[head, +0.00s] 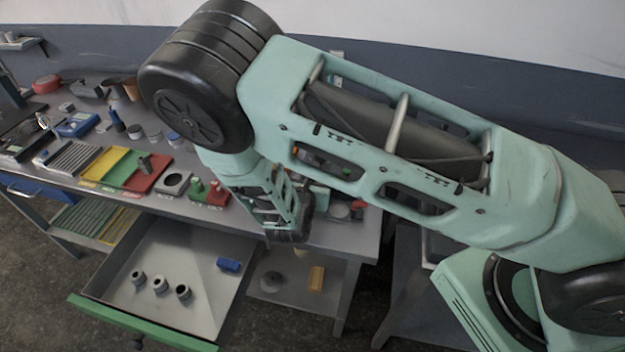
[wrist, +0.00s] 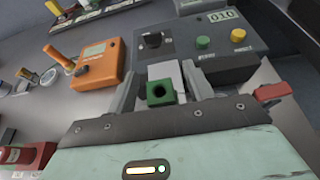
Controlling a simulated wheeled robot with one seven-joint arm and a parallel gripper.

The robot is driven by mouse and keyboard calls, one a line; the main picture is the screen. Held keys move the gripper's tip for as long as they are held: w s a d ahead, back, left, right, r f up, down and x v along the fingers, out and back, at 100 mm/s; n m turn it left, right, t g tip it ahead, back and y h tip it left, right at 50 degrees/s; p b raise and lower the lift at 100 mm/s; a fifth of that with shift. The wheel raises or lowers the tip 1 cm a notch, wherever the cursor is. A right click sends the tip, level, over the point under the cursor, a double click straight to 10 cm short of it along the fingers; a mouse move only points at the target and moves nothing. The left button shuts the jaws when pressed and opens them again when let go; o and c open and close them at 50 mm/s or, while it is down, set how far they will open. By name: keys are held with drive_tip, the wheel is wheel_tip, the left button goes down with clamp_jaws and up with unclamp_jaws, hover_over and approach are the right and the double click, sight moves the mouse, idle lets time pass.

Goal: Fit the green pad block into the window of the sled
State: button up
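A green pad block (wrist: 160,93) with a dark round hole shows between the two fingers of my gripper (wrist: 160,78) in the wrist view. The fingers stand close on either side of it, and it appears held. A pale grey piece (wrist: 166,72) shows just beyond the block; I cannot tell whether it belongs to the sled. I cannot make out the sled or its window for sure. In the head view my gripper (head: 288,236) is low over the bench's right part, and my arm hides what it holds.
A dark control box (wrist: 212,50) with a display and knobs stands ahead of my gripper. An orange meter (wrist: 96,68) is left of it, a red-handled part (wrist: 270,93) right. An open drawer (head: 205,300) juts out below the bench (head: 335,238); a coloured tray (head: 120,168) lies left.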

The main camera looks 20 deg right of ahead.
drive_tip(key=b+v, duration=0.5)
drive_tip(key=v, duration=1.2)
drive_tip(key=shift+s, duration=0.2)
drive_tip(key=shift+a, duration=0.15)
